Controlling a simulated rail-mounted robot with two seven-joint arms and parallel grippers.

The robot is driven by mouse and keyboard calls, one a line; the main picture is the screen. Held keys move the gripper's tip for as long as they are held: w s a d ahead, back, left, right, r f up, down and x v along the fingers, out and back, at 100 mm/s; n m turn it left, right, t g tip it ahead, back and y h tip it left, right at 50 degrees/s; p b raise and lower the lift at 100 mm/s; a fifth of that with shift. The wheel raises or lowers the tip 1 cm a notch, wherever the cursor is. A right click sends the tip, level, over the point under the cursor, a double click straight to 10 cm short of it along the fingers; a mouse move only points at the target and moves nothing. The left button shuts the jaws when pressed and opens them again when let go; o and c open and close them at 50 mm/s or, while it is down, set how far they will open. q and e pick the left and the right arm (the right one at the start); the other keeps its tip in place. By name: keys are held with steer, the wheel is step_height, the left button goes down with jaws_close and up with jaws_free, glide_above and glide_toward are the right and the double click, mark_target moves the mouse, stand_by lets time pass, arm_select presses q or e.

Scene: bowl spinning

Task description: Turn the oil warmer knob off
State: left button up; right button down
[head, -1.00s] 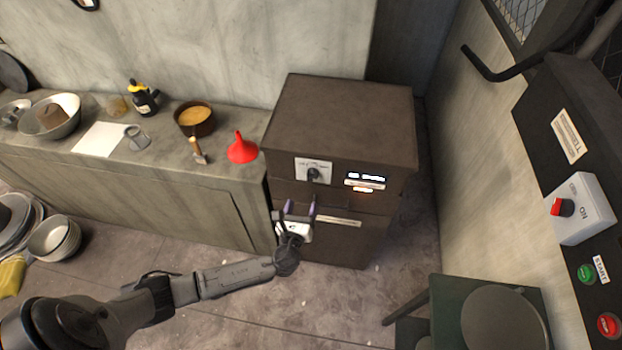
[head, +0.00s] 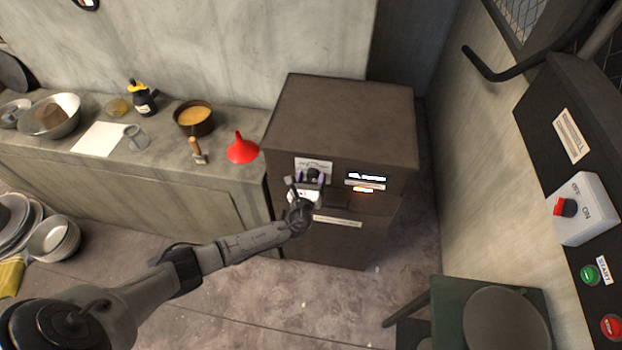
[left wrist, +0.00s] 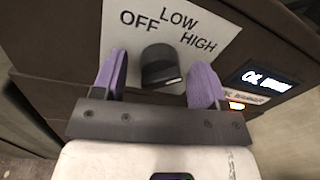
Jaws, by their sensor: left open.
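The oil warmer (head: 345,125) is a dark brown box cabinet with a white dial plate and a lit display on its front. Its black knob (left wrist: 161,66) sits on the dial plate (left wrist: 215,25), marked OFF, LOW and HIGH. The knob's lighter end points down and to the right in the left wrist view. My left gripper (head: 311,177) is open in front of the dial. Its purple fingers (left wrist: 160,80) stand on either side of the knob, with a gap visible on each side. In the head view the gripper partly covers the knob. My right gripper is not in view.
A counter (head: 120,175) on the left holds a red funnel (head: 242,149), a pan (head: 195,118) and bowls. A control panel (head: 583,208) with a red switch is on the right. The floor before the warmer is open.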

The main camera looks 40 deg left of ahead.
arm_select(q)
steer(key=shift+c, duration=0.3)
steer(key=c, duration=0.8)
steer(key=shift+f, duration=0.1)
steer(key=shift+c, duration=0.2)
steer(key=shift+f+n+b, duration=0.2)
steer(key=shift+n+b, duration=0.6)
steer(key=shift+b, duration=0.25)
steer(key=n+b, duration=0.7)
steer(key=shift+f+n+y, duration=0.15)
steer(key=shift+n+y, duration=0.15)
steer(key=n+b, duration=0.4)
steer(key=n, duration=0.1)
steer(key=shift+n, duration=0.3)
steer(key=n+b, duration=0.2)
steer(key=n, duration=0.1)
steer(key=shift+y, duration=0.3)
steer(key=shift+n, duration=0.4)
steer(key=shift+b, duration=0.35)
